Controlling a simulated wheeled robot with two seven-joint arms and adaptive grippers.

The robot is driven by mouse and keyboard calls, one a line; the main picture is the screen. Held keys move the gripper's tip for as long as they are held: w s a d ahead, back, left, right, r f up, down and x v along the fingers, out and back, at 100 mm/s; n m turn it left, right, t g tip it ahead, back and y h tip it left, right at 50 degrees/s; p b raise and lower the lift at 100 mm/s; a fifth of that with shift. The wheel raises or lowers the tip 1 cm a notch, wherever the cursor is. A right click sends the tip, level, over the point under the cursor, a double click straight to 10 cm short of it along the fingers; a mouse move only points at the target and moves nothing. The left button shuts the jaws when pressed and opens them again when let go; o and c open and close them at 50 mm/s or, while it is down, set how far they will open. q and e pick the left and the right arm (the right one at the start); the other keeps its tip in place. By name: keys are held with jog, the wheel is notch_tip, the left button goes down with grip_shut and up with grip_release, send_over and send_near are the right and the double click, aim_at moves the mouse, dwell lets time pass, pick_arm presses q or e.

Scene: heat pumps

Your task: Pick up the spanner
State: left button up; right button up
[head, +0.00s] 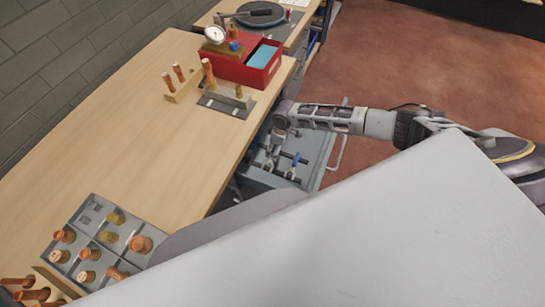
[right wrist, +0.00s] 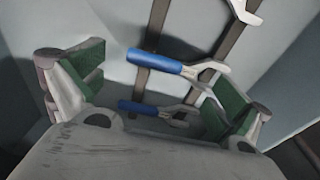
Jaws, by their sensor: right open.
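Two spanners with blue handles lie in an open drawer (head: 318,152). In the right wrist view the upper spanner (right wrist: 155,62) lies across dark strips, its grey open jaw to the right. The lower spanner (right wrist: 146,107) lies nearer my gripper's palm, in shade. My right gripper (right wrist: 160,88) is open and empty, its green-padded fingers left and right of the spanners; I cannot tell whether either finger touches one. In the head view my right gripper (head: 274,141) is over the drawer, small and partly lost among the tools. My left gripper is not in view.
A wooden bench (head: 140,120) runs along the left. It bears a red box (head: 243,66) with a gauge, small wooden racks and a grey tray (head: 85,208) with several copper-coloured fittings. Another grey jaw (right wrist: 242,10) shows at the wrist view's top. Reddish floor (head: 420,60) is clear.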

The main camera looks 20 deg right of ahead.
jog(key=shift+w+a+f, duration=0.15)
jog(key=shift+f, duration=0.4)
jog(key=shift+w+a+f, duration=0.1)
jog(key=shift+f, duration=0.45)
jog(key=shift+w+f, duration=0.1)
jog(key=shift+f, duration=0.8)
jog(key=c, duration=1.5)
jog(key=shift+s, duration=0.2)
jog(key=shift+f, duration=0.1)
jog(key=r, duration=1.8)
jog(key=shift+w+r, duration=0.15)
jog(key=shift+w, duration=0.05)
